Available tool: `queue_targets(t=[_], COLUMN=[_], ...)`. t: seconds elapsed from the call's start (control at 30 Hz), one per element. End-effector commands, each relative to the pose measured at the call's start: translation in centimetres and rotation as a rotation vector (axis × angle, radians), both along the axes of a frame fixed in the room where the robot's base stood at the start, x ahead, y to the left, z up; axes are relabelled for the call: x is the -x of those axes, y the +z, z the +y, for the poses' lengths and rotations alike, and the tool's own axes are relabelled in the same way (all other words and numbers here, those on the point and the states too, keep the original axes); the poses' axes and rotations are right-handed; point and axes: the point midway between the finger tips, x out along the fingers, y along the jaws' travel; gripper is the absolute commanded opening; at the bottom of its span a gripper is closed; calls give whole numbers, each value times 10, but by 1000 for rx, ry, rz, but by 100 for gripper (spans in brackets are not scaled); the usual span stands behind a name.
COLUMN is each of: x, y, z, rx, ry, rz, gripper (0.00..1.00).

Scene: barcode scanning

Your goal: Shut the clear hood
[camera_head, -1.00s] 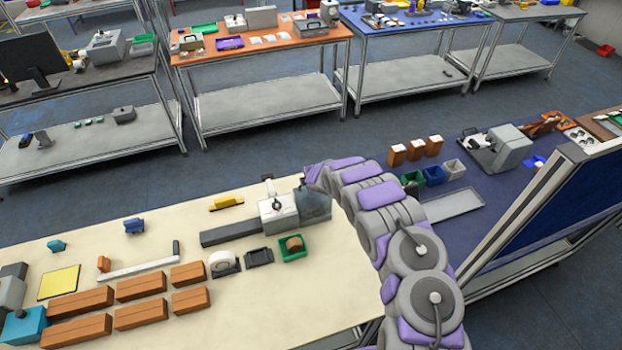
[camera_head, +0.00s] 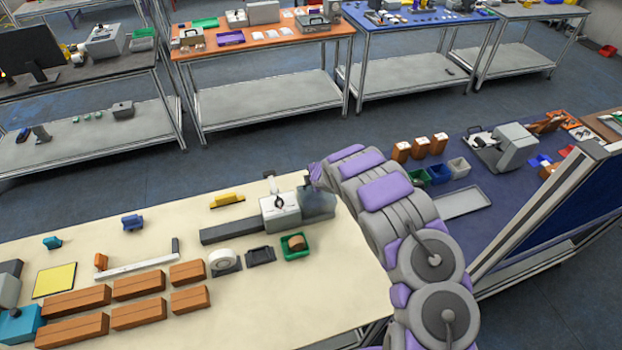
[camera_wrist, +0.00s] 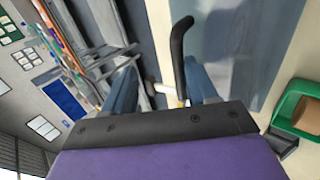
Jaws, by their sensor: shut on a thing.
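The clear hood (camera_head: 318,205) is a smoky see-through panel at the right end of the white and grey machine (camera_head: 281,212) on the cream table. In the wrist view a greyish see-through panel, seemingly the hood (camera_wrist: 240,50), fills the upper middle. My gripper (camera_head: 313,177) is at the hood's upper edge in the head view. The exact contact is hidden by the gripper body. How far the hood is tilted is hard to tell.
A green bin (camera_head: 295,246) with a brown item stands in front of the machine. A dark rail (camera_head: 231,230) runs left from it. A yellow tool (camera_head: 228,200) lies behind. Several brown boxes (camera_head: 139,312) sit at the front left. The cream table's front right is clear.

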Motion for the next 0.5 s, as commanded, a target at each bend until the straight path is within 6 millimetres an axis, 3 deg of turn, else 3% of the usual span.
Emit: queue_targets(t=[0.03,0.1,0.5], x=[-2,2,33], y=[13,21,53], z=[0,-1,-13], rx=[-6,-7,-6], ry=[1,3,-1], rz=[-17,-22,-17], gripper=[38,38,38])
